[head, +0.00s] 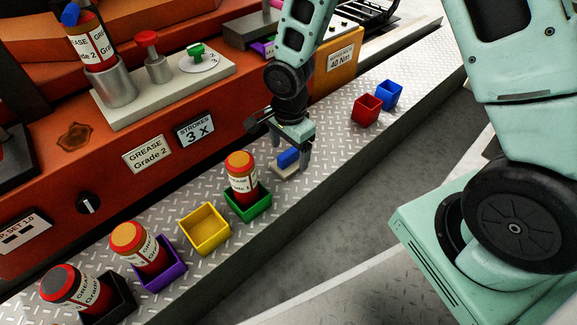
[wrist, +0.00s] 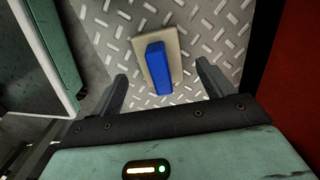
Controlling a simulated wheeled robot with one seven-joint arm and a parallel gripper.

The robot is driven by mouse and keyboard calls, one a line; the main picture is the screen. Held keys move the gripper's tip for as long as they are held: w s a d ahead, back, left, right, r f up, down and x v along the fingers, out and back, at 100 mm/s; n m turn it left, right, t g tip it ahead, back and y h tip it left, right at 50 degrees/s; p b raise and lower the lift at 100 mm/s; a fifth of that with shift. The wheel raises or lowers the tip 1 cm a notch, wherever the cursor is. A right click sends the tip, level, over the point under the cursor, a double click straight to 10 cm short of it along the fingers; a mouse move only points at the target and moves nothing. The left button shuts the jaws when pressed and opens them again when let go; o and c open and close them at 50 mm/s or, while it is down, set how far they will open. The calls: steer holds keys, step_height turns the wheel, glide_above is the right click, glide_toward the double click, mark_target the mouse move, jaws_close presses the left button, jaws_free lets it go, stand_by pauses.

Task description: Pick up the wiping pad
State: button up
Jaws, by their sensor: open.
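The wiping pad (head: 283,167) is a beige slab with a blue block-shaped handle (head: 288,157) on top, lying on the diamond-plate ledge. In the wrist view the pad (wrist: 171,43) and its blue handle (wrist: 158,70) lie ahead of the fingers, near the middle of the gap. My gripper (head: 284,158) is open and empty, pointing down at the pad, with one finger showing just right of the handle. In the wrist view the fingertips of my gripper (wrist: 161,72) stand apart on either side of the handle, not touching it.
A green bin (head: 248,205) with a grease cartridge (head: 240,172) stands close left of the pad. A yellow bin (head: 204,230) and a purple bin (head: 162,268) stand farther left. Red (head: 366,109) and blue (head: 389,95) bins stand to the right. The orange machine wall (head: 110,170) rises behind.

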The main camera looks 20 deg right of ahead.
mark_target(288, 152)
step_height(288, 152, down, 3)
steer(key=shift+a+f+b, duration=0.1)
steer(key=shift+f+b, duration=0.05)
steer(key=shift+b, duration=0.7)
steer(key=c, duration=1.1)
step_height(288, 152, up, 10)
steer(key=p, duration=0.6)
steer(key=shift+p, duration=0.4)
